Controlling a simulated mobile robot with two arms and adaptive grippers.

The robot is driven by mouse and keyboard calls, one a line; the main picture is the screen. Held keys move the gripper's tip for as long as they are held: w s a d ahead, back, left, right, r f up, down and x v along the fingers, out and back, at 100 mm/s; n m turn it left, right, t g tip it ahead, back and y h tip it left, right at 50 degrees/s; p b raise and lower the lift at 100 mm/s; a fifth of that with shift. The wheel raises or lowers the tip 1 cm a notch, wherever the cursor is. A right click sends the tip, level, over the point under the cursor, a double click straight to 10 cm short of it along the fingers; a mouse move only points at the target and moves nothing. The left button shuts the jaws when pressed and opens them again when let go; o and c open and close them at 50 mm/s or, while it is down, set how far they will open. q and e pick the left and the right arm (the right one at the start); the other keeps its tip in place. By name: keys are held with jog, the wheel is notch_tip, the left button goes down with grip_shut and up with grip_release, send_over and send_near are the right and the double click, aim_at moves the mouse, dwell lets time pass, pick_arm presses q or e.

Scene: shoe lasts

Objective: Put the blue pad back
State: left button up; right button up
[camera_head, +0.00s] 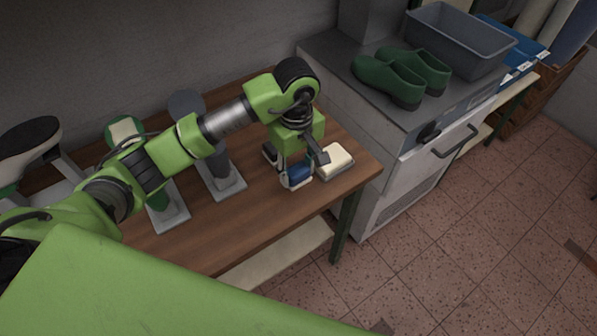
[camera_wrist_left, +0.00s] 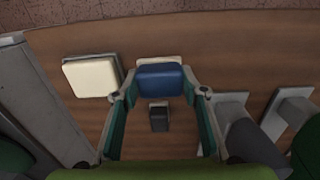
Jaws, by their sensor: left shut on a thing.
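The blue pad (camera_head: 298,175) is low over the wooden table, near its front right corner. It also shows in the left wrist view (camera_wrist_left: 163,80), between the fingertips of my left gripper (camera_wrist_left: 161,93), with a pale edge behind it. In the head view my left gripper (camera_head: 290,168) reaches down from above and is shut on the blue pad. I cannot tell whether the pad touches the table or a base. My right gripper is not in view.
A cream pad on a grey base (camera_head: 336,160) sits close to the right of the gripper. A small dark block (camera_wrist_left: 158,117) stands nearby. Grey stands with shoe lasts (camera_head: 219,180) are at the left. A grey cabinet with green clogs (camera_head: 388,80) adjoins the table.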

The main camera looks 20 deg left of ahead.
aim_at(298, 177)
pick_arm(q)
jog(key=shift+w+a+f, duration=0.1)
jog(key=shift+w+f, duration=0.45)
jog(key=shift+f, duration=0.1)
jog(key=f+p, duration=0.2)
jog(key=f, duration=0.1)
jog(key=shift+w, duration=0.2)
jog(key=shift+f, duration=0.35)
jog(key=shift+f, duration=0.15)
jog(key=o, duration=1)
jog(key=shift+c, duration=0.2)
